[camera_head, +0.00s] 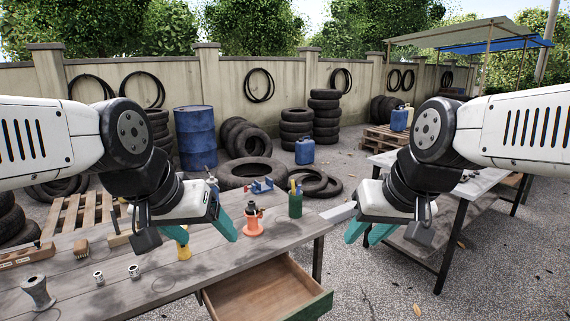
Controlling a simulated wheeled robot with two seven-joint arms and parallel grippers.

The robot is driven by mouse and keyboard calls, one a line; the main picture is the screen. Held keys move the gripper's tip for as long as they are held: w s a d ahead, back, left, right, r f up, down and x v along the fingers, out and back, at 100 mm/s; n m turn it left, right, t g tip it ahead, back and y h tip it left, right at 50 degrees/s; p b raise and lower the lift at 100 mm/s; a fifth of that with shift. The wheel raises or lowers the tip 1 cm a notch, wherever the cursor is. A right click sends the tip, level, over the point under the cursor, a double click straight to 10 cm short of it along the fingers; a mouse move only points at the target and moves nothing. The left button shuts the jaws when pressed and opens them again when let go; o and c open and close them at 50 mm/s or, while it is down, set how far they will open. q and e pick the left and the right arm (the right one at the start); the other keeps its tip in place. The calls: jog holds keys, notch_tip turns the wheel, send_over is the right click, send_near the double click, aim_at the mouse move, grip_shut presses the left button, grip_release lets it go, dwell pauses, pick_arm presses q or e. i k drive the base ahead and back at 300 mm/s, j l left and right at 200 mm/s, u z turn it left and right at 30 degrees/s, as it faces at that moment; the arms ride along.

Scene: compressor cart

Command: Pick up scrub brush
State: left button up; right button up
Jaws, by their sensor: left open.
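A small brown brush with bristles (81,250), which looks like the scrub brush, stands on the left part of the grey wooden workbench (190,275). My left gripper (206,233) is open above the bench, to the right of the brush and well apart from it. Its teal fingers are spread, and I see nothing held between them. My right gripper (366,236) is beyond the bench's right end, far from the brush. Its two teal fingers look apart, with nothing seen between them.
Near the brush are a wooden block tool (27,254), a wooden-handled tool (118,238), a metal spool (38,293) and small metal fittings (134,271). An orange jack (253,222) and green canister (295,203) stand further right. A drawer (265,291) is pulled out at the front.

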aim_at(81, 247)
jog(key=u, duration=1.6)
jog(key=i+j, duration=0.25)
jog(key=i, duration=0.25)
jog(key=i+j, duration=0.25)
jog(key=i, duration=0.25)
jog(key=i+j, duration=0.3)
jog(key=i, duration=0.15)
jog(key=u, duration=0.05)
